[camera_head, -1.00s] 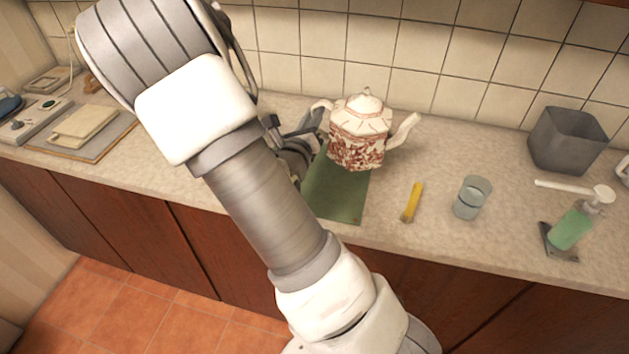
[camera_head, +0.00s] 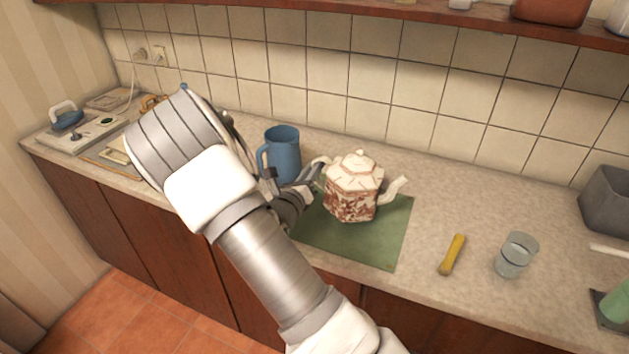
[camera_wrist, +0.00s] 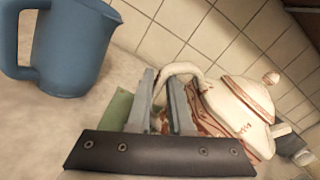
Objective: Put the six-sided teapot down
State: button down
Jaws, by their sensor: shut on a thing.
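The six-sided teapot (camera_head: 353,188), white with red-brown patterning and a lidded top, is upright over the green mat (camera_head: 377,240) in the head view. Its spout points right and its handle points left. My gripper (camera_head: 318,172) is at the handle side. In the wrist view the teapot (camera_wrist: 242,106) is at the right, and my gripper (camera_wrist: 165,98) is shut on its pale handle, with a finger on each side. I cannot tell whether the teapot's base touches the mat.
A blue jug (camera_head: 284,152) stands just behind and left of my gripper; it is also close in the wrist view (camera_wrist: 72,45). A grey bin (camera_head: 607,200) is farther right. Counter behind the glass is clear.

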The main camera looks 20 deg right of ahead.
jog(key=shift+f, duration=1.85)
jog(key=c, duration=0.8)
grip_release()
jog(key=shift+c, duration=0.2)
